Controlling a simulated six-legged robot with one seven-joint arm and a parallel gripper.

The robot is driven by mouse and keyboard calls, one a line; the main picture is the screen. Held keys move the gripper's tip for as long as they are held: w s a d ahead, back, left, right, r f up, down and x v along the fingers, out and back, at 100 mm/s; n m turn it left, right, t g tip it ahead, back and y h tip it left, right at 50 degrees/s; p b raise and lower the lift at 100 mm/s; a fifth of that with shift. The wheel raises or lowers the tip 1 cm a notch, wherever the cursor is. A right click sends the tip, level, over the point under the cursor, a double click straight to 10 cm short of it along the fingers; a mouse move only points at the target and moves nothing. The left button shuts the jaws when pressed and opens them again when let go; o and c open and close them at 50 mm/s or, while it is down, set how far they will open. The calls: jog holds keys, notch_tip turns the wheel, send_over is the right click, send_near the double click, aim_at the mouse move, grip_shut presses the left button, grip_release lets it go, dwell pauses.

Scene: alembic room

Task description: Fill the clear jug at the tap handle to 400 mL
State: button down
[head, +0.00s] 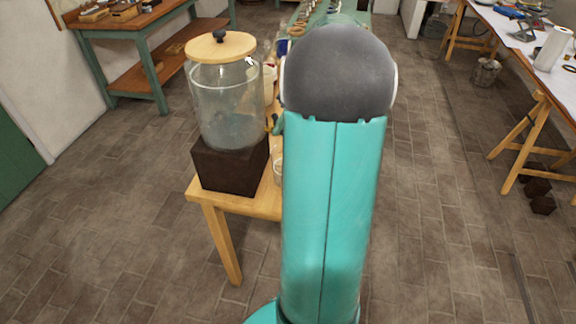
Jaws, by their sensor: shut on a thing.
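A large clear glass dispenser (228,105) with a round wooden lid stands on a dark block at the left end of a wooden table. Its tap (269,126) shows as a small yellowish piece low on its right side. Below the tap, part of the clear jug (278,169) stands on the table; its right side is behind my arm. A small teal end part, my gripper (277,123), shows at the tap and is shut on the tap handle. The fingers are mostly hidden by my arm. The jug's level and marks cannot be read.
The dark block (230,166) stands near the front edge of the wooden table (237,204). Several small items sit behind the dispenser. A green-framed workbench (150,30) is at the back left, and a trestle table (520,50) is at the right. The brick floor between is mostly clear.

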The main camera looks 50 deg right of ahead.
jog(key=shift+a, duration=0.1)
jog(key=shift+w+a+m+t+h, duration=0.2)
jog(key=shift+a+m+t+h, duration=0.1)
jog(key=shift+m, duration=0.35)
jog(key=shift+w+a+m+t+h, duration=0.2)
jog(key=shift+m+t, duration=0.1)
jog(key=shift+m, duration=0.35)
jog(key=shift+w+a+m+h, duration=0.15)
jog(key=shift+m+h, duration=0.15)
jog(key=shift+m, duration=0.3)
dwell(6.0)
